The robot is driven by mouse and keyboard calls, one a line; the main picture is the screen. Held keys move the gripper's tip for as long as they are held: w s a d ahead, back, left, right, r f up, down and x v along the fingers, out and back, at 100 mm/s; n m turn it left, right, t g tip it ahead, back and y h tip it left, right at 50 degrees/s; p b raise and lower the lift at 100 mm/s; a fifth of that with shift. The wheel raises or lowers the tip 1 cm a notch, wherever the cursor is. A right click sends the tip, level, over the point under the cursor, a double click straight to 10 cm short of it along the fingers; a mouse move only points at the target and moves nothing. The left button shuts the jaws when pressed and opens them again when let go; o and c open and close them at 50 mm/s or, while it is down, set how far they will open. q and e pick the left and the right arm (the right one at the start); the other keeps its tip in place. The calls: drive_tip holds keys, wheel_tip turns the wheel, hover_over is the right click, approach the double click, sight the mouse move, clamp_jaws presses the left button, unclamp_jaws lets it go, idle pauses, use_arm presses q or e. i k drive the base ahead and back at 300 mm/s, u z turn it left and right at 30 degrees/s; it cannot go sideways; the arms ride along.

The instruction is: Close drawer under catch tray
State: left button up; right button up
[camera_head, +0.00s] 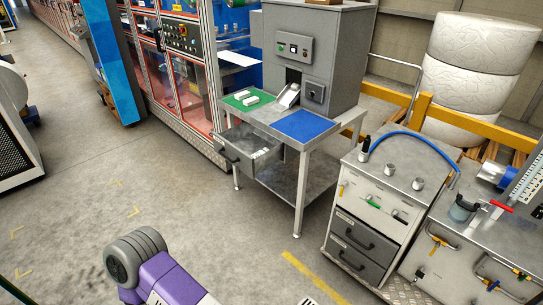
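A grey drawer (247,149) is pulled out from under the metal work table (265,118), on its left front side. Its inside shows from above, and its dark front with a handle faces left and toward me. A metal chute or tray (288,95) slopes from the grey machine onto the table top, between a green mat (239,99) and a blue mat (302,125). I cannot tell for sure which part is the catch tray. A purple and grey link of my arm shows at the bottom, well short of the drawer. Neither gripper is in view.
White blocks (247,99) lie on the green mat. A grey cabinet (377,215) with shut drawers and a blue hose stands right of the table, with another metal bench (470,245) beside it. The floor in front and left of the open drawer is clear.

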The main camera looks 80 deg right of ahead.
sight(236, 144)
drive_tip(key=z, duration=2.5)
drive_tip(key=i, duration=1.25)
drive_tip(key=z, duration=0.3)
drive_tip(key=i, duration=1.1)
drive_tip(key=u, duration=0.05)
